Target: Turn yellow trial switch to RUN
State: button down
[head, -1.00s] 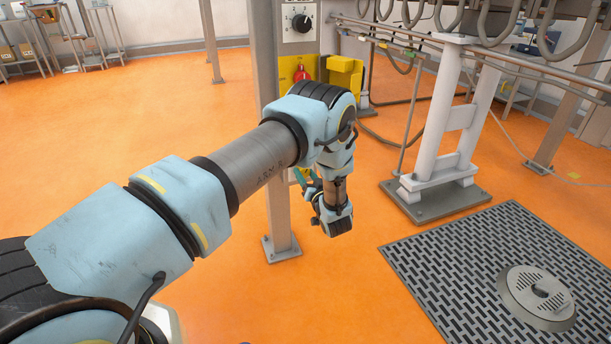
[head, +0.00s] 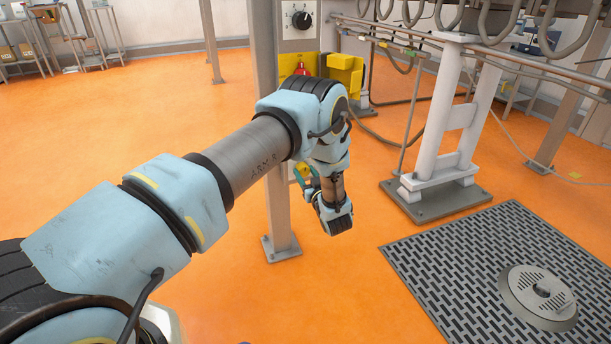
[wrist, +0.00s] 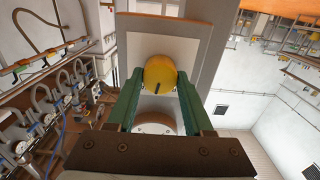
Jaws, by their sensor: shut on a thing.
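The yellow trial switch (wrist: 160,72) is a round yellow knob on a pale square plate (wrist: 193,52) in the upper middle of the wrist view. A short dark mark on the knob points down in that view. The two green fingers of my gripper (wrist: 160,77) stand on the knob's left and right sides, and the gripper is shut on it. No RUN lettering is readable. In the head view my gripper (head: 304,173) is a small green patch beside the post, mostly hidden by my arm.
A grey post (head: 276,190) stands close to my arm. A white stand (head: 437,125) and a floor grate (head: 470,250) are to the right. Orange floor is open at left.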

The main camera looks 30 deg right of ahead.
jog(key=n+b, duration=0.1)
jog(key=n, duration=0.3)
jog(key=shift+f, duration=0.1)
jog(key=shift+n+b, duration=0.35)
jog(key=shift+n, duration=1.55)
jog(key=shift+c, duration=1.5)
grip_release()
jog(key=shift+s, duration=0.1)
jog(key=s+a+p, duration=0.1)
jog(key=s, duration=0.9)
jog(key=shift+s+a, duration=0.2)
jog(key=shift+s, duration=0.1)
